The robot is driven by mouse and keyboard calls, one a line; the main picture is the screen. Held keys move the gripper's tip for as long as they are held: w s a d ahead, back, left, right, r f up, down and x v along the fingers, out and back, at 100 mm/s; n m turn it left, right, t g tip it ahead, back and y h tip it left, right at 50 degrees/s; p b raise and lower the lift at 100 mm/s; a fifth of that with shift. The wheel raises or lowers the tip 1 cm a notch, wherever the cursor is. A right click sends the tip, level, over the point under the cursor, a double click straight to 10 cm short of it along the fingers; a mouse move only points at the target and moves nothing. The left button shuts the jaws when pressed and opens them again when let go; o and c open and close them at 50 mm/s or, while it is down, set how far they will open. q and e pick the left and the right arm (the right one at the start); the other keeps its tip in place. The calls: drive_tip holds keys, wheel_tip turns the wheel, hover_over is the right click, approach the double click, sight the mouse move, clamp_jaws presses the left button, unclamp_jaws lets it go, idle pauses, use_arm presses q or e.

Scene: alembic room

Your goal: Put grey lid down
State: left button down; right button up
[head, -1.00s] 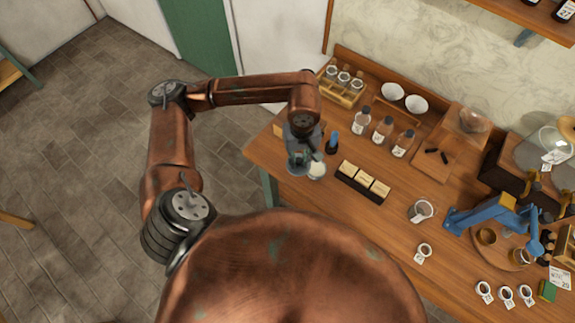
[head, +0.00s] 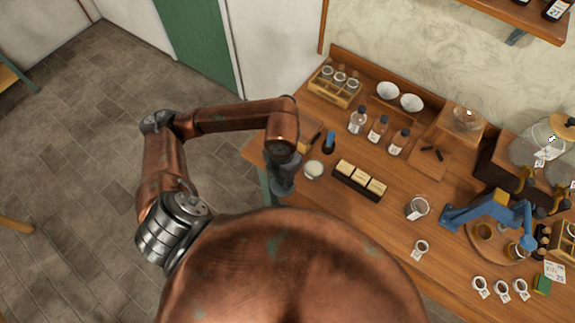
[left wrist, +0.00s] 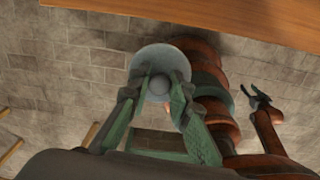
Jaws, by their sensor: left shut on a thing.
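My left gripper (head: 284,190) is at the left front edge of the wooden table (head: 400,240). In the left wrist view its green fingers (left wrist: 157,92) are shut on the knob of the round grey lid (left wrist: 150,58). The lid shows against the floor there, clear of the table edge. In the head view the lid is hard to make out below my wrist. A small jar (head: 314,170) with pale contents stands uncovered on the table, just right of the gripper. My right gripper (left wrist: 261,92) shows small in the left wrist view, its fingers apart and empty.
A dark block with pale cards (head: 360,181) lies right of the jar, and a small blue-topped item (head: 329,141) stands behind it. Several bottles (head: 378,130) stand further back. The tabletop in front of the card block is bare.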

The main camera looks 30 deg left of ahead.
use_arm(q)
drive_tip(key=shift+s+n, duration=0.1)
drive_tip(key=shift+n, duration=0.4)
drive_tip(key=shift+a+f, duration=0.1)
drive_tip(key=w+a+f, duration=0.1)
drive_tip(key=w+f, duration=0.2)
drive_tip(key=w, duration=0.1)
drive_tip(key=w+a+f+p, duration=0.1)
drive_tip(key=w+a+f, duration=0.1)
drive_tip(key=w+f, duration=0.1)
drive_tip(key=w+a+f, duration=0.2)
drive_tip(key=w, duration=0.3)
drive_tip(key=shift+a+f, duration=0.15)
drive_tip(key=shift+f, duration=0.25)
drive_tip(key=shift+w+a+f+p, duration=0.15)
drive_tip(key=shift+w+f+p, duration=0.05)
drive_tip(key=shift+f+p, duration=0.15)
drive_tip(key=shift+w+f, duration=0.1)
drive_tip(key=shift+f, duration=0.3)
wheel_tip(320, 180, down, 2)
drive_tip(key=shift+f+p, duration=0.15)
drive_tip(key=shift+p, duration=0.2)
drive_tip(key=shift+f, duration=0.15)
drive_tip(key=shift+f, duration=0.1)
